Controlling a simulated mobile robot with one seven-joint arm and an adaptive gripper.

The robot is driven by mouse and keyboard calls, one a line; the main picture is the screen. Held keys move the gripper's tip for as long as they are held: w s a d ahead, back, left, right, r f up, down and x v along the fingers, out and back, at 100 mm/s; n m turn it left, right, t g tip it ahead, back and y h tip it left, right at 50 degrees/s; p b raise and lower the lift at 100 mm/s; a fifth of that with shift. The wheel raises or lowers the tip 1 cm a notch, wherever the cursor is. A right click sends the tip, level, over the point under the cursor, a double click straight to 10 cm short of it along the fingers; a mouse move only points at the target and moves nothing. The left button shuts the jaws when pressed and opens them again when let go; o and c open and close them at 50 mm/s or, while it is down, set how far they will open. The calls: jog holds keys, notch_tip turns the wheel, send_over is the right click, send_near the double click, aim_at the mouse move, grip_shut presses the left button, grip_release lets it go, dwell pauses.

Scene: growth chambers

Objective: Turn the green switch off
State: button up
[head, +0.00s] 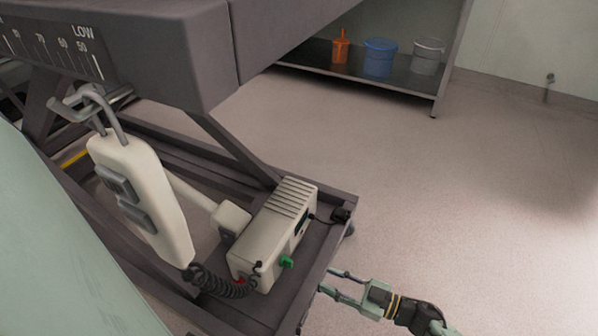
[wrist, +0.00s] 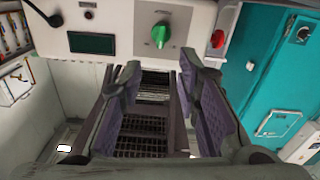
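The green switch (head: 286,262) is a small knob on the side of a white control box (head: 257,262) on the cart's lower frame. In the wrist view the green switch (wrist: 161,34) sits on the white panel, its handle tilted a little off vertical. My gripper (head: 326,280) is to the right of the switch in the head view, apart from it. In the wrist view my gripper (wrist: 160,70) is open and empty, with its fingers spread. The switch shows just beyond the gap between the fingertips, towards the right one.
A red button (wrist: 217,38) is right of the switch in the wrist view, and a dark display (wrist: 92,43) is left. A cream handset (head: 143,200) with a coiled cable hangs beside the box. The cart's dark frame (head: 318,262) borders the box. Floor at the right is clear.

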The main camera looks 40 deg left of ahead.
aim_at(292, 264)
jog(key=shift+m, duration=0.6)
jog(key=x, duration=1)
jog(key=shift+a+b, duration=0.35)
jog(key=shift+b, duration=0.05)
grip_shut()
